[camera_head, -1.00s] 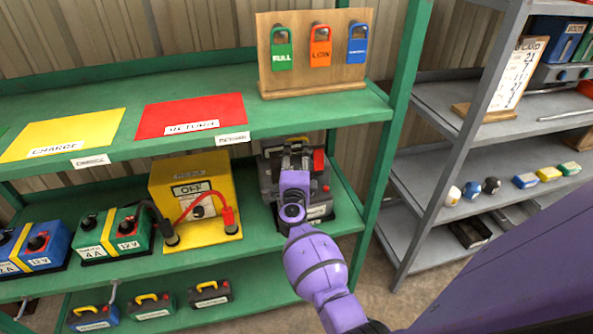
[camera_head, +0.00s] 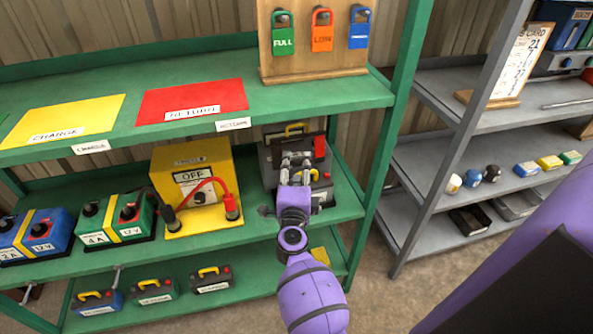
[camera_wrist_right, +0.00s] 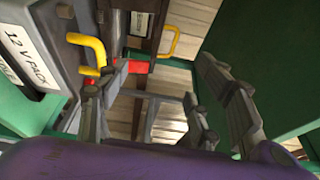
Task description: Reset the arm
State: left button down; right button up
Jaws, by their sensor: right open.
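My right gripper (camera_head: 296,158) is open and empty, in front of a dark grey pack (camera_head: 320,180) on the green rack's middle shelf. The gripper hides part of the pack, and in the head view I cannot tell whether they touch. In the right wrist view the two fingers of the right gripper (camera_wrist_right: 165,105) stand wide apart with nothing between them. A grey pack labelled "12 V PACK" (camera_wrist_right: 35,55) is at upper left there, with a yellow handle and a red part near the left finger. My left gripper is not in view.
The green rack's upper shelf (camera_head: 60,145) is above the gripper; its right post (camera_head: 385,135) is close by. A yellow box marked OFF (camera_head: 190,165) and green (camera_head: 118,222) and blue (camera_head: 35,240) units stand left. A grey rack (camera_head: 425,215) stands right, with floor between.

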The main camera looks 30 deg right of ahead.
jog(key=shift+a, duration=0.1)
jog(key=a+r+n+t+y, duration=0.2)
jog(key=a+n+t+y, duration=0.1)
jog(key=a+n+y, duration=0.55)
jog(key=s+a+f+n+g+y, duration=0.1)
jog(key=s+a+f+n+g, duration=0.25)
jog(key=s+f+n, duration=0.55)
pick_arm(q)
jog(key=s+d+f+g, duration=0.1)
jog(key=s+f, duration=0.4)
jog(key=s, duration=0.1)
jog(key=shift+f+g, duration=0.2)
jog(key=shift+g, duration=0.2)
pick_arm(e)
jog(key=s+f+n+g, duration=0.2)
jog(key=s+f, duration=0.3)
jog(key=s, duration=0.4)
jog(key=s+f+n+g, duration=0.2)
jog(key=s+f, duration=0.3)
jog(key=s, duration=0.5)
jog(key=s+f+n+g, duration=0.2)
jog(key=s+f, duration=0.4)
jog(key=s, duration=0.3)
jog(key=shift+s+d+n, duration=0.25)
jog(key=shift+d+n, duration=0.1)
jog(key=shift+n, duration=0.2)
